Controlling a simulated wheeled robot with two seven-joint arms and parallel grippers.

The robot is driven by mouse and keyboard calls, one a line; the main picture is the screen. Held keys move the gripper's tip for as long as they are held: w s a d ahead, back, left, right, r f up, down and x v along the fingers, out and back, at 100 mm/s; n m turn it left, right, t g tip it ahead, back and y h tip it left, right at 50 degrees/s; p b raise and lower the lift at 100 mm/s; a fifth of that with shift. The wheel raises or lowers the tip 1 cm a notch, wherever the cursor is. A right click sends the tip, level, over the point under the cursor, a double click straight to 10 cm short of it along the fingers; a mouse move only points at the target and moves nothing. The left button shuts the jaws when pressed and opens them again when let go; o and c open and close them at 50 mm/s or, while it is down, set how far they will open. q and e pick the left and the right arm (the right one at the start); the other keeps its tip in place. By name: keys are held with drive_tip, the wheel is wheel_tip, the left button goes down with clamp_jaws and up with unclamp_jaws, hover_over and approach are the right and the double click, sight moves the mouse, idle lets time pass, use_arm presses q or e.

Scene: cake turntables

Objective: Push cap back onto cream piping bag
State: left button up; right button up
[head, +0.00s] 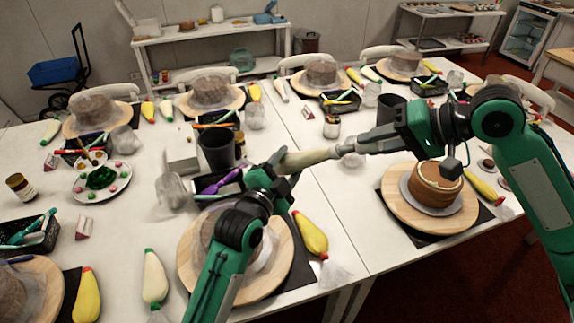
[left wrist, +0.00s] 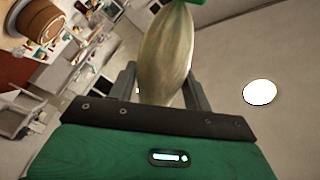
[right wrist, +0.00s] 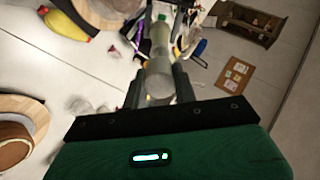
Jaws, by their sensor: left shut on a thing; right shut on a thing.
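The cream piping bag (head: 305,158) is held in the air above the middle of the table, lying roughly level. My left gripper (head: 279,170) is shut on its left part. In the left wrist view the bag (left wrist: 167,50) bulges between the fingers, with something green at the picture's top edge.
A dark cup (head: 216,152) and a black basket (head: 222,187) stand left of and below the held bag. A brown cake (head: 436,185) on a round board is below my right arm. A yellow piping bag (head: 310,236) lies near the front edge.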

sight(356, 147)
drive_tip(key=shift+v, duration=2)
drive_tip(key=shift+x, duration=1.45)
drive_tip(key=shift+w+a+f, duration=0.1)
drive_tip(key=shift+a+f, duration=0.05)
drive_tip(key=shift+a, duration=0.1)
drive_tip(key=shift+w+a+f, duration=0.15)
drive_tip(key=shift+a+f, duration=0.1)
drive_tip(key=shift+a, duration=0.05)
drive_tip(key=shift+w+a+f, duration=0.1)
drive_tip(key=shift+a, duration=0.05)
drive_tip(key=shift+w+a+f, duration=0.15)
drive_tip(key=shift+a+f, duration=0.1)
drive_tip(key=shift+a, duration=0.1)
drive_tip(key=shift+x, duration=1.3)
